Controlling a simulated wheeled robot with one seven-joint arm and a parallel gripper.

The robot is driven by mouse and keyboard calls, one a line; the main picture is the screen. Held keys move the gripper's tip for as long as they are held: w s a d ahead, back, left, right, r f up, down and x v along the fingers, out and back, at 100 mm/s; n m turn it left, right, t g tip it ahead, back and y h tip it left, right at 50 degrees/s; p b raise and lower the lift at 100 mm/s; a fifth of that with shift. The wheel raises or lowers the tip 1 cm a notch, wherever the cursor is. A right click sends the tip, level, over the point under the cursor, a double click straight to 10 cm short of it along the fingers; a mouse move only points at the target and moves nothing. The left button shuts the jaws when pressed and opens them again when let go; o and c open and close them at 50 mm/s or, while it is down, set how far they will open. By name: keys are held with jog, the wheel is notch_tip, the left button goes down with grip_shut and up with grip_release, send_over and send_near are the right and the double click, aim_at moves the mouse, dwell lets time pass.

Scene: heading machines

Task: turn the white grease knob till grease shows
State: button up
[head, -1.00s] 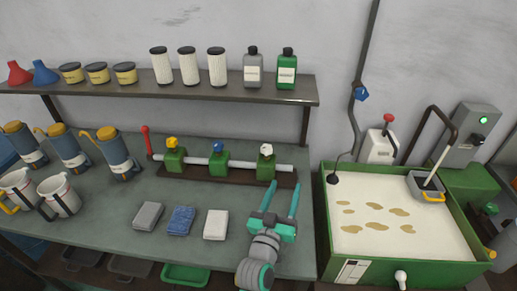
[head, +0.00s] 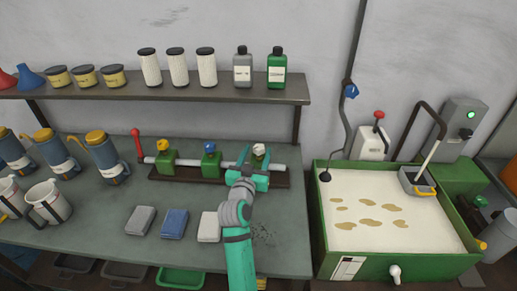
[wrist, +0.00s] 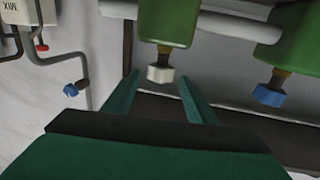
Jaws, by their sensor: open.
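The white grease knob (head: 259,149) sits on the rightmost green valve block of the pipe on the bench. In the wrist view the white knob (wrist: 160,74) lies between my two fingertips, with a gap on each side. My gripper (head: 254,158) is open around the knob and does not visibly touch it. It also shows in the wrist view (wrist: 158,80). The blue knob (head: 209,147) is on the middle block, and it shows to the right in the wrist view (wrist: 269,95). The yellow knob (head: 163,145) is on the left block. No grease is visible at the knob.
A red lever (head: 136,132) stands at the pipe's left end. A shelf (head: 210,96) with bottles hangs above. A green-sided tank (head: 400,266) stands right. Dark specks mark the bench beside my arm.

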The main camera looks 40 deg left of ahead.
aim_at(262, 150)
jog(key=shift+x, duration=1.5)
jog(key=c, duration=1)
jog(key=shift+c, duration=0.2)
jog(key=shift+d+n+g+y, duration=0.15)
jog(key=shift+n+g+y, duration=0.3)
jog(key=shift+y, duration=0.35)
jog(key=shift+w+n+g+y, duration=0.1)
jog(key=shift+n+g+y, duration=0.15)
jog(key=shift+n+y, duration=0.35)
jog(key=shift+w+d+n+g+y, duration=0.1)
jog(key=shift+n+g+y, duration=1.25)
jog(key=shift+y, duration=0.35)
jog(key=shift+n+g+y, duration=1.8)
jog(key=shift+n+g, duration=0.3)
jog(key=shift+g, duration=0.65)
jog(key=shift+n+g, duration=0.4)
jog(key=shift+g, duration=0.2)
